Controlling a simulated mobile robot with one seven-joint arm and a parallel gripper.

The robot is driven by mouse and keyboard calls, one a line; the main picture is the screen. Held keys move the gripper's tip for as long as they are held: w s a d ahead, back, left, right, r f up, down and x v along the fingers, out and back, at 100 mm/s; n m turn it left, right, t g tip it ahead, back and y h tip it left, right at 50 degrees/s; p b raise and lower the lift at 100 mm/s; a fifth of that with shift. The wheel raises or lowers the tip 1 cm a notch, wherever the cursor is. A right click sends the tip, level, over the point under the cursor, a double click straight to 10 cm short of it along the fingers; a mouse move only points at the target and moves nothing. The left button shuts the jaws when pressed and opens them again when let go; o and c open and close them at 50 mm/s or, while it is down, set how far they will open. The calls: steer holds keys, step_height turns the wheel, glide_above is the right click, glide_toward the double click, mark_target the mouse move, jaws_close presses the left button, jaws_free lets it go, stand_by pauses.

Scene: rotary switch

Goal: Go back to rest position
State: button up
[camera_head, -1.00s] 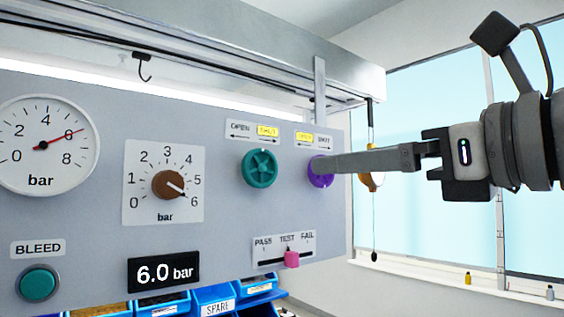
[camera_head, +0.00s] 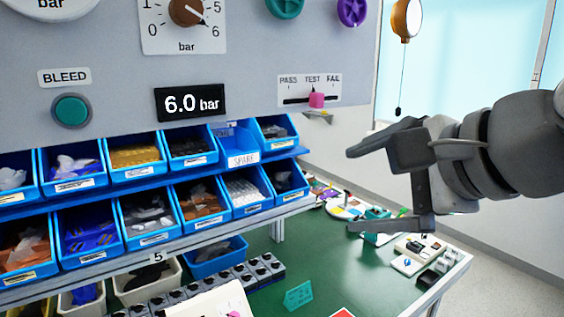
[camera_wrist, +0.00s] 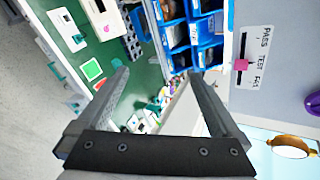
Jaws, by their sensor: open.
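My gripper (camera_head: 368,187) is open and empty at the right in the head view, in the air in front of the green workbench's right end. Its two fingers are wide apart. In the wrist view my gripper (camera_wrist: 160,95) also shows open, with the bench and blue bins beyond it. The grey panel (camera_head: 250,60) carries a brown knob (camera_head: 186,11), a green knob (camera_head: 285,6) and a purple knob (camera_head: 352,11), all apart from my gripper. The display (camera_head: 190,102) reads 6.0 bar. The pink slider (camera_head: 316,100) stands near TEST.
Blue bins (camera_head: 147,223) stand in two rows below the panel. The green bench top (camera_head: 345,263) holds small parts, switches and a green block (camera_head: 298,295). An orange-rimmed round thing (camera_head: 406,18) hangs right of the panel. The floor at the right looks clear.

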steer(key=s+d+f+n+g+h+b, duration=0.1)
steer(key=s+d+f+n+g+h, duration=0.1)
steer(key=f+n, duration=0.6)
steer(key=s+d+f+n+g+h+b, duration=0.1)
steer(key=f+n, duration=0.6)
steer(key=f, duration=0.8)
steer(key=s+d+g+h, duration=0.1)
steer(key=s+h, duration=0.1)
steer(key=s, duration=0.1)
steer(key=shift+n+g+h, duration=0.4)
